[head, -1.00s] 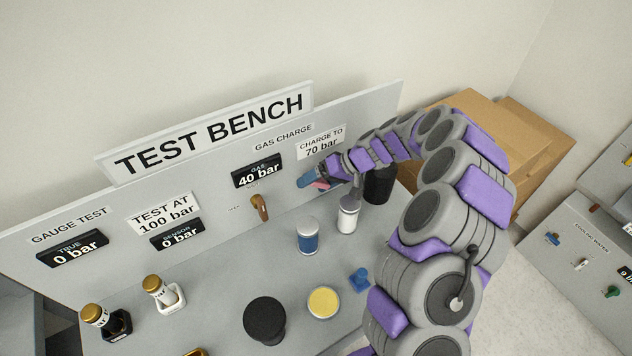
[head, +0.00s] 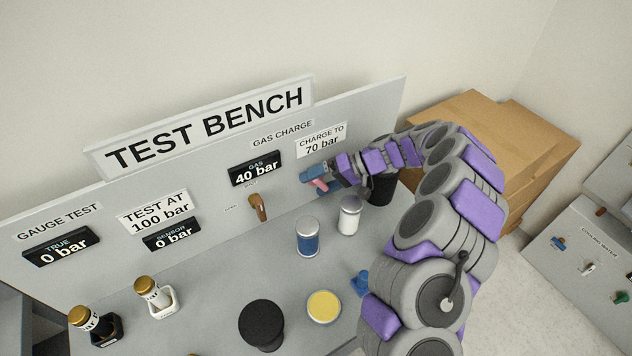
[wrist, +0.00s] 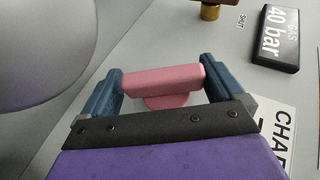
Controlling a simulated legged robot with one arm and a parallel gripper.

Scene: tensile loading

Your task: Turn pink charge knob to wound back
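The pink charge knob (wrist: 163,82) has a bar-shaped handle on a round base, on the grey panel. In the head view a bit of the pink knob (head: 318,184) shows under the "CHARGE TO 70 bar" sign (head: 321,140). My gripper (wrist: 163,78) has its blue fingers at the two ends of the bar, which fills the gap between them. It seems shut on the bar, though contact is hard to see. In the head view my gripper (head: 316,181) is at the panel. The gas display (head: 256,170) reads 40 bar.
A brown knob (head: 258,206) is on the panel left of my gripper. A blue can (head: 307,237), a white can (head: 349,214) and a black cylinder (head: 381,188) stand below it. Cardboard boxes (head: 505,140) are behind my arm.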

